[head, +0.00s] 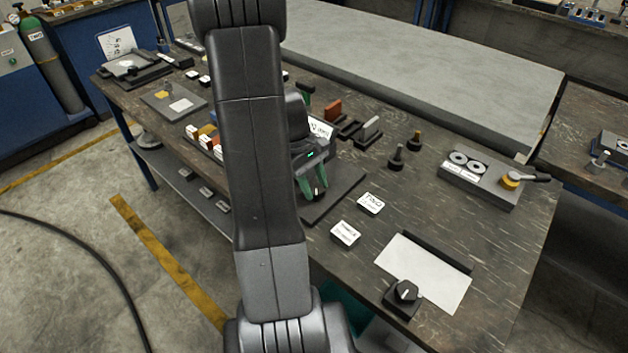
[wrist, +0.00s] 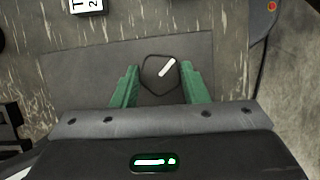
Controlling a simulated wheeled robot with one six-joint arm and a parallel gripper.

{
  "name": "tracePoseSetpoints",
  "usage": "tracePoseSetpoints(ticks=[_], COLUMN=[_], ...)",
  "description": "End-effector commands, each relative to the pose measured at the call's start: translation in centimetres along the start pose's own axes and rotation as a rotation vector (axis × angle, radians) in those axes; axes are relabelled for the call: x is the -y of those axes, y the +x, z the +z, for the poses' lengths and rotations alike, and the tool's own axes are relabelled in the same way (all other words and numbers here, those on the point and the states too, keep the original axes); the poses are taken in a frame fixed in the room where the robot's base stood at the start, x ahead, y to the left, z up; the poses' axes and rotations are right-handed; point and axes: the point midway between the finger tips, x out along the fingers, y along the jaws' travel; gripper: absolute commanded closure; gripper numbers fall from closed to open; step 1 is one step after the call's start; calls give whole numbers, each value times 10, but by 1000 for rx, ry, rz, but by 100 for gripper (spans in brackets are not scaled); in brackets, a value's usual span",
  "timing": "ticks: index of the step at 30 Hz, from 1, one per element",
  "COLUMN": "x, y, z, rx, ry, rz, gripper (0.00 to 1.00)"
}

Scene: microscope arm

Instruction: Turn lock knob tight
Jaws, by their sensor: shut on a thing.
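The lock knob (wrist: 157,80) is dark, with angular sides and a white pointer line slanting up to the right in the wrist view. It sits on a dark flat plate (wrist: 80,70). The green fingers of my gripper (wrist: 160,72) stand on either side of the knob and are shut on it. In the head view my gripper (head: 313,188) points down over the dark base plate (head: 345,187) near the table's front edge. The knob shows there only in part between the fingers, and my arm hides the area to its left.
White labels (head: 370,203) (head: 345,233) lie right of the plate. Two dark pegs (head: 396,160) stand behind them. A white sheet (head: 420,268) and another black knob (head: 404,293) are at the front right. A grey fixture (head: 490,183) stands at the far right.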

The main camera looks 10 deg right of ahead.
Motion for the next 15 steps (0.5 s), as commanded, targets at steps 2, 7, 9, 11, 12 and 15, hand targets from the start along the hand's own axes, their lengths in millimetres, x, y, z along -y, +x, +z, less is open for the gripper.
tracePoseSetpoints(ticks=[2, 7, 9, 11, 12, 15], x=[-2, -3, -3, -3, -3, -4], y=[-2, -2, -1, -1, -2, -1], z=[0, 0, 1, 1, 1, 1], rx=[-1, -2, -1, -1, -2, -3], ry=[69, 218, 280, 331, 364, 442], rz=[-28, -89, -116, -137, -150, -182], gripper=[83, 83, 83, 83, 83, 83])
